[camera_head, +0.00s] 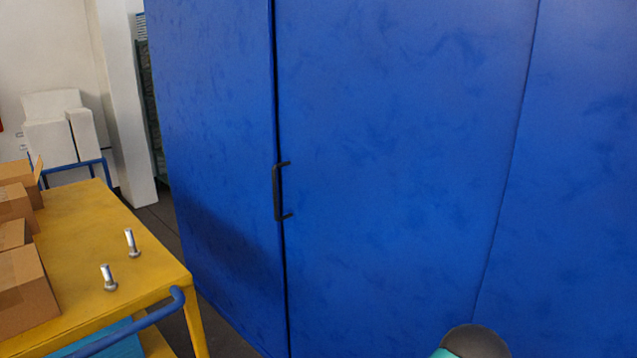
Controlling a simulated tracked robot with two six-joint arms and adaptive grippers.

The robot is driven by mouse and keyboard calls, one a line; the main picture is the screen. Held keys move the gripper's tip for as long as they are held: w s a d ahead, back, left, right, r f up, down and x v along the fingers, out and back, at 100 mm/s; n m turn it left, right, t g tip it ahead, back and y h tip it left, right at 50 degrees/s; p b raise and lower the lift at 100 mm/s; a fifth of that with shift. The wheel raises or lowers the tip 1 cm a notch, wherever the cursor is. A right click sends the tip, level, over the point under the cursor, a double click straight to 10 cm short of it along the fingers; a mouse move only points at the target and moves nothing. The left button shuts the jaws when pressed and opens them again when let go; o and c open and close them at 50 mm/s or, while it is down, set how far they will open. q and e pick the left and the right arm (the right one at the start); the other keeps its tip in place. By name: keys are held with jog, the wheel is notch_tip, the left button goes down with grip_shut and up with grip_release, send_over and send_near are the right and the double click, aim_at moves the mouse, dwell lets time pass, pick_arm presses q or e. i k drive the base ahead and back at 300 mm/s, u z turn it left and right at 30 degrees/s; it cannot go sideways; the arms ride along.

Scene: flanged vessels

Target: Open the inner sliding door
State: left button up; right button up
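A large blue panelled wall (400,130) fills the middle and right of the view. A tall panel in it looks like the sliding door, with a dark seam along its left edge. A black bar handle (278,192) sits beside that seam. The door appears shut, with only the narrow dark seam showing. Neither gripper is in view. A rounded dark and teal part at the bottom right edge looks like part of my arm, well below and right of the handle.
A yellow cart (100,220) with a blue push bar (130,328) stands at the left. It carries cardboard boxes (22,290) and two metal bolts, one (131,243) behind the other (108,278). A white post (122,110) stands behind. Dark floor shows between cart and wall.

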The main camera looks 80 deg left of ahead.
aim_at(399, 119)
jog(key=z, duration=0.25)
jog(key=i, duration=0.7)
jog(key=u, duration=1.2)
jog(key=i, duration=0.2)
jog(key=u, duration=2.35)
jog(key=k, duration=0.6)
jog(key=u, duration=0.35)
jog(key=i, duration=1.65)
jog(key=z, duration=0.25)
